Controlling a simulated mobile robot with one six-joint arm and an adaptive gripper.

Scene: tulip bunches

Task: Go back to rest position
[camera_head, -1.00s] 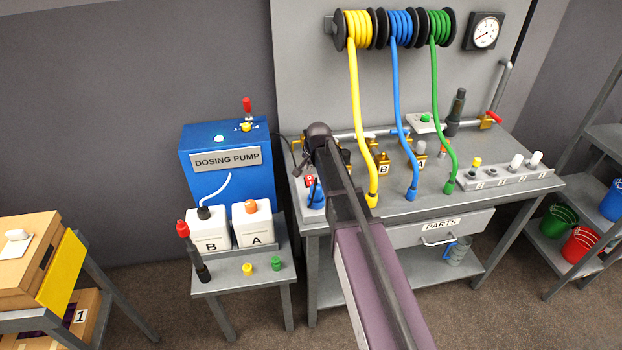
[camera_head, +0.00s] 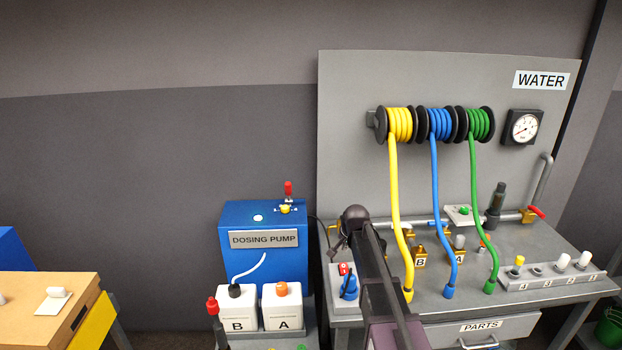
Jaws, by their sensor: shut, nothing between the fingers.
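My arm reaches up from the bottom of the head view, over the left end of the grey bench (camera_head: 530,240). My gripper (camera_head: 338,246) shows as a small dark shape beside the round dark joint at the arm's far end. It is shut and empty. It is close to the bench's left edge in the picture, near the blue fitting with a red switch. Whether it touches anything there cannot be told. The arm hides part of the bench top.
A blue dosing pump (camera_head: 264,218) with white canisters B (camera_head: 238,312) and A (camera_head: 283,308) stands left of the arm. Yellow (camera_head: 395,190), blue (camera_head: 440,190) and green (camera_head: 477,190) hoses hang right of it. The wall above the pump is clear.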

